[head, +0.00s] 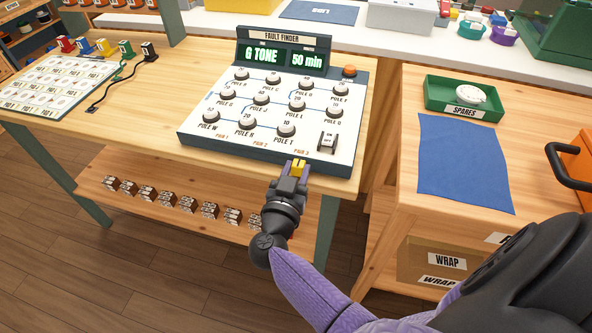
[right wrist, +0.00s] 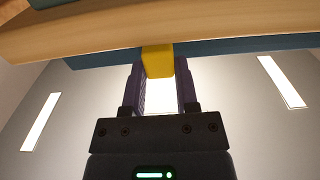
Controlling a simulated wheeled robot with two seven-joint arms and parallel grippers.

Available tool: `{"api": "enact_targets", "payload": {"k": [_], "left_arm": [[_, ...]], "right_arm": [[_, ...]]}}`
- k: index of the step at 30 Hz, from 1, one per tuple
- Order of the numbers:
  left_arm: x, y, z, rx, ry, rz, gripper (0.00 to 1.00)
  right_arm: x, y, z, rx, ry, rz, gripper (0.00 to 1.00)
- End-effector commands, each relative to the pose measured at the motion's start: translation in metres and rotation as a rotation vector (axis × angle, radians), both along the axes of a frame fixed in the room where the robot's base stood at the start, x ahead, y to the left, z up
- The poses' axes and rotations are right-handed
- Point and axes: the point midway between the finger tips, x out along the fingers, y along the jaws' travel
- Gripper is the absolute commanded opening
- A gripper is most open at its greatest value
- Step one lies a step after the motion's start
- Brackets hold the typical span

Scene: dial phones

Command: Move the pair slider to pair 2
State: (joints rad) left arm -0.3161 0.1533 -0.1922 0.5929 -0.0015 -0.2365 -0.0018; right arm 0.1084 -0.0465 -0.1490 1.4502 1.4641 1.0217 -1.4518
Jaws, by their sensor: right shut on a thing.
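The fault finder console (head: 268,105) stands on the wooden table, its display reading "G TONE" and "50 min". Labels for pair 1, pair 2 and pair 3 run along its front edge. The yellow slider knob (head: 299,167) is at the front edge, by the pair 3 label. My right gripper (head: 297,172) is shut on the knob from the front. In the right wrist view the yellow knob (right wrist: 157,61) sits between the two fingers (right wrist: 159,80). My left gripper is in neither view.
A card with rows of pictures (head: 58,84) and several coloured plugs (head: 100,47) lie left of the console. A green spares tray (head: 432,95) and a blue mat (head: 462,165) are on the right table. Small blocks line the lower shelf.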

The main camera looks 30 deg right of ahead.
Motion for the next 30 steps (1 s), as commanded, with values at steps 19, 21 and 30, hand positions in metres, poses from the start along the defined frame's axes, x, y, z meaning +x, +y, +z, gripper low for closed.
{"api": "enact_targets", "payload": {"k": [19,21,30], "left_arm": [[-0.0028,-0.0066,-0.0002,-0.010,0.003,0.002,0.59],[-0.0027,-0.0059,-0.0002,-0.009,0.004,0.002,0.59],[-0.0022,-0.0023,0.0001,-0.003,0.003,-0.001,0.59]], "right_arm": [[-0.0002,0.0002,-0.0004,0.001,0.001,0.000,0.00],[-0.0002,0.0002,-0.0005,0.001,0.001,0.001,0.00],[-0.0002,0.0002,-0.0006,0.000,0.001,0.001,0.00]]}}
